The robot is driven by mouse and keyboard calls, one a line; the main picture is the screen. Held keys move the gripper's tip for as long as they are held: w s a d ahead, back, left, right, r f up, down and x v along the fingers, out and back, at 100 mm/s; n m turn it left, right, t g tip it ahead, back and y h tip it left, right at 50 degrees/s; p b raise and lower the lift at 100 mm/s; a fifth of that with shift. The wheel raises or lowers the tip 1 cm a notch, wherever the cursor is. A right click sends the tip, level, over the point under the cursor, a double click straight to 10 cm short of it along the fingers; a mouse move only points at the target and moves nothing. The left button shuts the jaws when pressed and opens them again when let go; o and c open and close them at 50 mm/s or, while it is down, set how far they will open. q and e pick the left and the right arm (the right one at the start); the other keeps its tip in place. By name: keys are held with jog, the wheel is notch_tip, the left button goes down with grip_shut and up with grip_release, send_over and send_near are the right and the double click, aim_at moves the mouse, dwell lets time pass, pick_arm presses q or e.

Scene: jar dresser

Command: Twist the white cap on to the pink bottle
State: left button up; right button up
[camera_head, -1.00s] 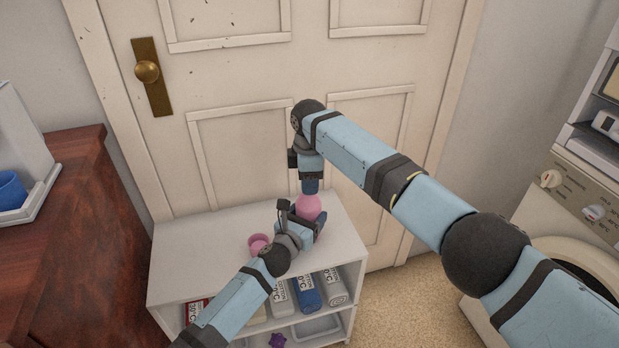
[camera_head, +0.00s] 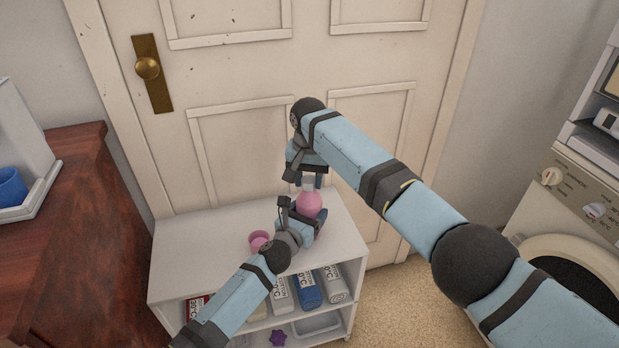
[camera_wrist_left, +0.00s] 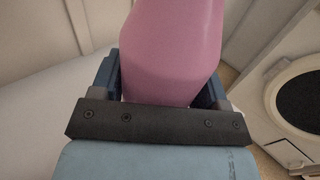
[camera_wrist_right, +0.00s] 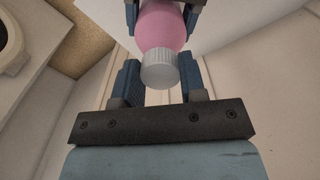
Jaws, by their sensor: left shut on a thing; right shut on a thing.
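The pink bottle (camera_head: 309,205) stands upright above the right part of the white shelf unit's top. I cannot tell whether its base touches the top. My left gripper (camera_head: 304,221) is shut around its body; in the left wrist view the pink body (camera_wrist_left: 172,55) fills the space between the fingers. The white ribbed cap (camera_wrist_right: 160,69) sits at the top of the bottle, in line with it. My right gripper (camera_head: 309,181) comes from above and is shut on the cap, with a finger on each side. The bottle's neck threads are hidden.
A pink cup (camera_head: 259,241) stands on the shelf top (camera_head: 195,255) close to my left gripper. A door (camera_head: 240,130) is behind, a dark wooden dresser (camera_head: 75,230) at left, a washing machine (camera_head: 560,235) at right.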

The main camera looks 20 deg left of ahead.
jog(key=m, duration=0.6)
jog(key=shift+a+m, duration=0.1)
jog(key=shift+m, duration=0.2)
jog(key=m, duration=0.6)
jog(key=shift+w, duration=0.1)
jog(key=m, duration=0.6)
jog(key=shift+m, duration=0.4)
jog(key=m, duration=0.5)
jog(key=shift+w, duration=0.1)
jog(key=o, duration=0.9)
